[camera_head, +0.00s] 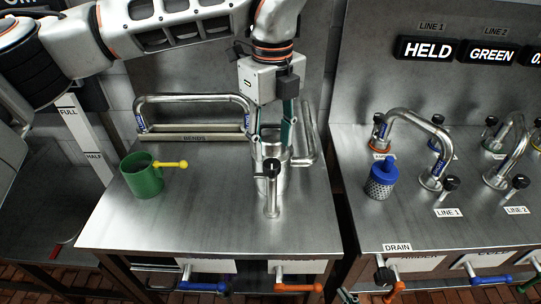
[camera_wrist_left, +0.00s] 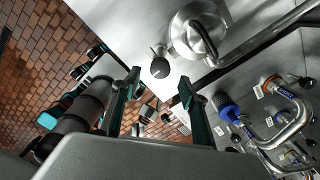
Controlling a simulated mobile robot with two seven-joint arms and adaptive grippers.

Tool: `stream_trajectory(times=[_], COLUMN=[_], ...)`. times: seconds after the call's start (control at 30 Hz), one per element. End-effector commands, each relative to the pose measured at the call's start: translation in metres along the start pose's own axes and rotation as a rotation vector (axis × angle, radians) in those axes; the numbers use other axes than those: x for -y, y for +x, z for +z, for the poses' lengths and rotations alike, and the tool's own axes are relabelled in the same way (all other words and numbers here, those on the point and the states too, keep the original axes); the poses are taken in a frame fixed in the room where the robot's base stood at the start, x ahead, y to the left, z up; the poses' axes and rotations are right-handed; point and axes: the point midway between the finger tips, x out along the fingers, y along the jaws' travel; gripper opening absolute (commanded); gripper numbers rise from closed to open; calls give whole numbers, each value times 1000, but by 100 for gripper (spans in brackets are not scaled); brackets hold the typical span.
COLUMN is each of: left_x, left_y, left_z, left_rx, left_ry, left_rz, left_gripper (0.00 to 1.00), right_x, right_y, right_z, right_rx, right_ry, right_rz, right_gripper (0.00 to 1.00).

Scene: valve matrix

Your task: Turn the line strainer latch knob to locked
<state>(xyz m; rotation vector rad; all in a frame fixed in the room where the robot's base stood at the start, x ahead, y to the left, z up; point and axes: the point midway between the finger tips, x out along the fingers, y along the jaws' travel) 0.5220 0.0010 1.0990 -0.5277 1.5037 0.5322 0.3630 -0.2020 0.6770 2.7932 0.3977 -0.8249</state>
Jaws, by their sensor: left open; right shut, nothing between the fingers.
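A blue-topped perforated metal strainer (camera_head: 381,183) stands on the right bench, beside a looped steel pipe (camera_head: 432,127). In the left wrist view the blue top (camera_wrist_left: 228,110) is right of the fingers. A black knob (camera_head: 452,183) sits by the pipe's right foot; I cannot tell whether it is the latch knob or how it is set. My left gripper (camera_head: 271,145) is open, pointing down over a steel vessel (camera_head: 268,186) on the left bench. The vessel's black knob (camera_wrist_left: 160,68) shows beyond the fingertips (camera_wrist_left: 157,85); nothing is visibly gripped.
A green mug (camera_head: 142,178) with a yellow-knobbed rod stands on the left bench near a "BENDS" rack (camera_head: 195,137). A gap separates the benches. Orange and blue handles (camera_head: 300,287) line the front. More pipes and black knobs stand at right. The left bench's front is clear.

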Motion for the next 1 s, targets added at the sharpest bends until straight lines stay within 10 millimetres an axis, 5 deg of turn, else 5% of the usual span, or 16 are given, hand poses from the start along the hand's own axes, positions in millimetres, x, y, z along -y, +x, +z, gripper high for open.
stream_trajectory(times=[0.3, 0.7, 0.87, 1.0], left_x=[0, 0, 0, 0], left_y=[44, 52, 52, 52], left_z=[-1, -1, -1, -1], left_rx=[-3, -2, -2, -2], left_ry=[4, 4, 4, 4], left_rz=[0, -2, -2, -2], left_gripper=[44, 44, 5, 5], right_x=[-1, -1, -1, -1], right_y=[-3, -3, -3, -3], right_z=[-4, -4, -4, -4], right_rx=[0, 0, 0, 0], right_ry=[0, 0, 0, 0], right_rz=[0, 0, 0, 0], right_gripper=[0, 0, 0, 0])
